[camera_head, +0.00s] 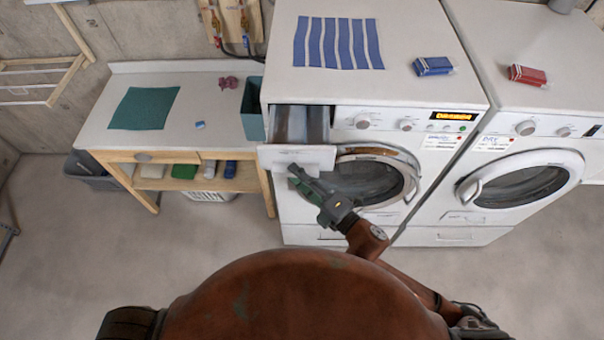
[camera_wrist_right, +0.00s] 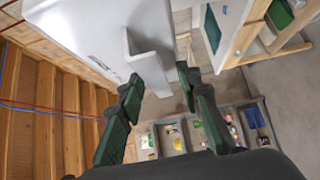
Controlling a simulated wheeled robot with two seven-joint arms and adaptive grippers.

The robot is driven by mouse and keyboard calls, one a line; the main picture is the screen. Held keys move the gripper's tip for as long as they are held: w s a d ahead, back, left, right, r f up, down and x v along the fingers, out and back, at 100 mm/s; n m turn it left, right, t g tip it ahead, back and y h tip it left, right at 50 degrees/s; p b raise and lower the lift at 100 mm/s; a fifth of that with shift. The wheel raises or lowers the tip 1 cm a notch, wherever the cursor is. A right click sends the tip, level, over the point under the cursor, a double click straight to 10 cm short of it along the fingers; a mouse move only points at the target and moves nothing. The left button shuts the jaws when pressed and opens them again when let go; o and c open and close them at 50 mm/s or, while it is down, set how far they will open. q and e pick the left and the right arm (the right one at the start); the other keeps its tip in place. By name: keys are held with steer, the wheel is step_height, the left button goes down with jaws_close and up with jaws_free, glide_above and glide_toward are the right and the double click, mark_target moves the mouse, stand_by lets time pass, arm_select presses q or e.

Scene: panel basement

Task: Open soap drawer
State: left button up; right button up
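The white washing machine (camera_head: 375,50) has its soap drawer (camera_head: 297,157) at the upper left of its front. The drawer stands pulled out, and its grey compartments show behind the white front panel. My right gripper (camera_head: 299,177) is at the lower edge of that panel. In the right wrist view my right gripper (camera_wrist_right: 160,83) has its green-padded fingers apart. A white drawer-front part (camera_wrist_right: 145,48) reaches down close to the left finger; I cannot tell whether they touch. My left gripper is not in view.
A dryer (camera_head: 530,100) stands to the right. A blue pack (camera_head: 433,66) and striped blue cloth (camera_head: 338,43) lie on the washer, a red pack (camera_head: 527,75) on the dryer. A bench (camera_head: 205,98) and teal bin (camera_head: 252,110) stand left of the drawer. Floor in front is clear.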

steer(key=v, duration=1.1)
